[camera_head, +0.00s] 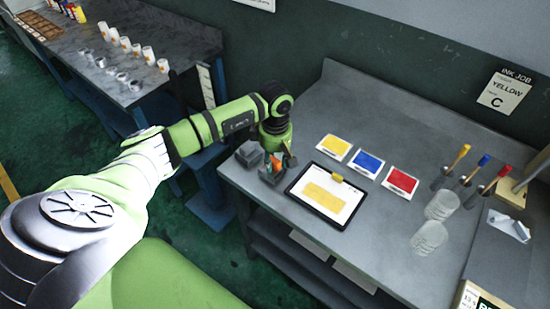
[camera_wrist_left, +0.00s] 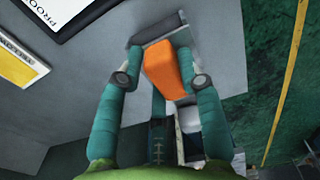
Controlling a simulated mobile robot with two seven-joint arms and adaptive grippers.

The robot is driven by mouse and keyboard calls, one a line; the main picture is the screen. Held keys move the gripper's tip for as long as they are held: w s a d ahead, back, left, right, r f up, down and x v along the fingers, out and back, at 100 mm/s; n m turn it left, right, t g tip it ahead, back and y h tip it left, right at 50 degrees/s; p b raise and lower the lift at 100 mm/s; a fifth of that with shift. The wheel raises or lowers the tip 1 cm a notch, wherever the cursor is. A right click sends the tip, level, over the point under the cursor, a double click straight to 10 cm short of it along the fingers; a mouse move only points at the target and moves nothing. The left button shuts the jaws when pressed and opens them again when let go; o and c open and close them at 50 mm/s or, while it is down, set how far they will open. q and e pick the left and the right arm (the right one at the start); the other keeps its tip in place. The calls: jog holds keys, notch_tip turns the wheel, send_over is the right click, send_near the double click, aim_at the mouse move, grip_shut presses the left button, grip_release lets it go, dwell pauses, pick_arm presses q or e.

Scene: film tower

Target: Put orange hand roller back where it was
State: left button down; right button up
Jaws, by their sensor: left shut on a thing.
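The orange hand roller (camera_wrist_left: 166,72) is between the fingers of my left gripper (camera_wrist_left: 158,62), which is shut on it. In the head view only a small orange patch of the roller (camera_head: 276,163) shows under the left gripper (camera_head: 277,152); the rest is hidden by the fingers. A dark grey holder (camera_head: 270,178) is directly below, at the left corner of the table. In the left wrist view a grey block (camera_wrist_left: 150,26) shows just behind the roller. I cannot tell whether roller and holder touch. My right gripper is not in view.
A second grey holder (camera_head: 249,154) stands close to the left. A clipboard (camera_head: 322,209) with a yellow print lies just right of the gripper. Yellow, blue and red cards (camera_head: 368,163) lie behind it. Ink tools (camera_head: 471,170) and clear discs (camera_head: 430,235) are farther right. The table's left edge is close.

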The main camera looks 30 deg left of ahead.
aim_at(275, 158)
pick_arm(q)
jog(key=c, duration=0.8)
grip_release()
jog(key=shift+f, duration=0.15)
jog(key=shift+r, duration=0.35)
notch_tip(275, 158, up, 12)
jog(key=b, duration=0.2)
jog(key=shift+f+b, duration=0.15)
jog(key=shift+b, duration=0.25)
